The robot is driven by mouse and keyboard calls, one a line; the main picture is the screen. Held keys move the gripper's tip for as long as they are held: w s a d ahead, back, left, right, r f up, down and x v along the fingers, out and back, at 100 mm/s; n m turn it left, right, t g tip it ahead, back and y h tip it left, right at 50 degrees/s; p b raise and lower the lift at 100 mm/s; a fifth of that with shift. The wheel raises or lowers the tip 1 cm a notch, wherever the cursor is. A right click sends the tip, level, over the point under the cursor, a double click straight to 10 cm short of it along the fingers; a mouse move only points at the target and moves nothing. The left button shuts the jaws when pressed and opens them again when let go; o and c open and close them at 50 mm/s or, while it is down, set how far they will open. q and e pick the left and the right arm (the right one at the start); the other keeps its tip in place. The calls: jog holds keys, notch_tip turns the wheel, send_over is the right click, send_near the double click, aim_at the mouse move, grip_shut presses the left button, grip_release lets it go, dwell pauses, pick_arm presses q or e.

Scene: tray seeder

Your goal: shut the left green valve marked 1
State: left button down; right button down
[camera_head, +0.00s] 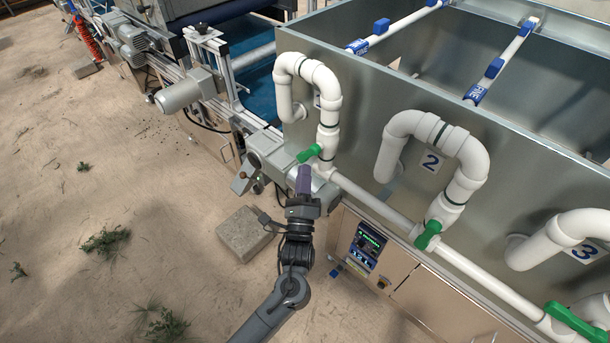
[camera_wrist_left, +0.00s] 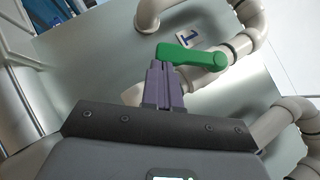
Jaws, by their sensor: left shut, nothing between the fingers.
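The left green valve handle (camera_head: 310,153) sits on the white pipe below the leftmost pipe loop (camera_head: 328,95). In the left wrist view the green handle (camera_wrist_left: 190,56) lies roughly crosswise, beside the plate marked 1 (camera_wrist_left: 187,37). My left gripper (camera_head: 304,172) is shut and empty, its purple fingers pointing up at the valve. In the left wrist view the fingertips (camera_wrist_left: 161,66) are at the handle's free left end; I cannot tell whether they touch it. My right gripper is not in view.
A second green valve (camera_head: 428,235) below plate 2 (camera_head: 431,161) and a third (camera_head: 575,322) near plate 3 sit along the same pipe. The metal tank wall (camera_head: 370,110) stands behind. A control panel (camera_head: 367,246) is below, a concrete block (camera_head: 243,233) on the sand.

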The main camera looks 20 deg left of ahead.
pick_arm(q)
jog(key=shift+w+a+r+m, duration=0.1)
jog(key=shift+a+m, duration=0.1)
jog(key=shift+m, duration=0.2)
jog(key=shift+w+a+r+m+t+h+p, duration=0.15)
jog(key=shift+a+m+t+h+p, duration=0.15)
jog(key=shift+m+t+h+p, duration=0.25)
jog(key=shift+w+a+r+m+t+h+p, duration=0.1)
jog(key=shift+a+m+t+h+p, duration=0.2)
jog(key=shift+m, duration=0.45)
jog(key=shift+w+a+r+m+t+h+p, duration=0.25)
jog(key=shift+a+r+m+h, duration=0.4)
jog(key=shift+m+h, duration=2.05)
jog(key=shift+w+a+r+m+t+h+p, duration=0.1)
jog(key=shift+w+a+r+m+h+p, duration=0.4)
jog(key=shift+m+h, duration=2.2)
jog(key=shift+a+r+m+t+h+p, duration=0.2)
jog(key=shift+a+r+m+h, duration=0.65)
jog(key=shift+m+h, duration=1.85)
jog(key=shift+a+f+m+y, duration=0.15)
jog(key=shift+m+y, duration=0.1)
jog(key=shift+m, duration=0.25)
jog(key=shift+f, duration=0.1)
